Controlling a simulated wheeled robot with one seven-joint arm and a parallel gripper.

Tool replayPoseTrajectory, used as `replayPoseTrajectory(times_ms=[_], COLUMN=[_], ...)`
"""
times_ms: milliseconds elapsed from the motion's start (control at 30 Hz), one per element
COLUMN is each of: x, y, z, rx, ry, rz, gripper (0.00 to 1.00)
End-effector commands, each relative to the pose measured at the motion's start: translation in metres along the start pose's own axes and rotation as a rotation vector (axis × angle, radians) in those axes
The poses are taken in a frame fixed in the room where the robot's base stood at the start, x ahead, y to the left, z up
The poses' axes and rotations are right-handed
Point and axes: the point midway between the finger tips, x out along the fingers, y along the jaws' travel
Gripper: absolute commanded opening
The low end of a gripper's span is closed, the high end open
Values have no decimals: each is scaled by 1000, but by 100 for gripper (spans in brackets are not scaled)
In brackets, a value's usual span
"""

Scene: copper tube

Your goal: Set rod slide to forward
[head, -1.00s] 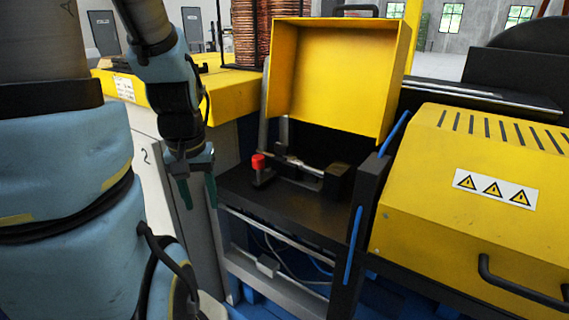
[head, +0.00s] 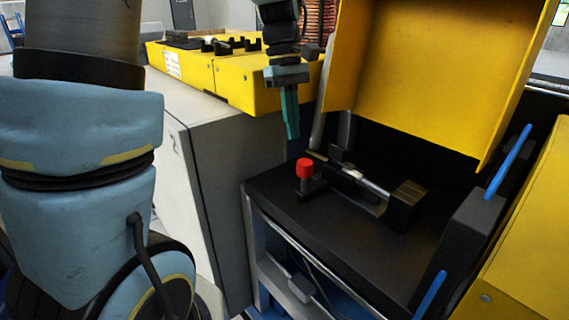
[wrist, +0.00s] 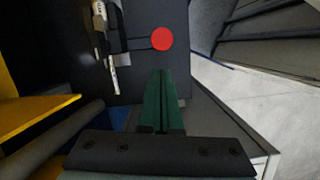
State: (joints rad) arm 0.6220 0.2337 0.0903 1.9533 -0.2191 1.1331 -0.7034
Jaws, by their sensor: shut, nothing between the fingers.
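The rod slide (head: 371,186) is a small metal rod on a dark mount, on the black bench top inside the yellow-hooded machine. A red knob (head: 304,168) stands upright at its left end. In the wrist view the red knob (wrist: 162,39) shows from above, just beyond the fingertips, with the slide's light metal parts (wrist: 112,60) to its left. My gripper (head: 293,136) points down, with its green fingers together, above and slightly left of the knob. In the wrist view the fingers (wrist: 161,72) are side by side with nothing between them. They appear apart from the knob.
The raised yellow hood (head: 430,75) stands over the back of the bench. A blue-handled dark post (head: 470,230) is at the right. A grey cabinet (head: 225,165) with a yellow top unit (head: 220,85) stands at the left. The front of the black bench top (head: 330,235) is clear.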

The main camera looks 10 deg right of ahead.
Motion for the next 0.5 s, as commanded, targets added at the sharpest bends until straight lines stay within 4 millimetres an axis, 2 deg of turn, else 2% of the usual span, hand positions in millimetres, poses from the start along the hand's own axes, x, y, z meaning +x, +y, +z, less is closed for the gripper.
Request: replayPoseTrajectory(times_ms=[333,500], x=[0,14], y=[1,0], z=[1,1], rx=[-1,-1], ry=[-2,-5], rz=[-2,-5], gripper=[0,0])
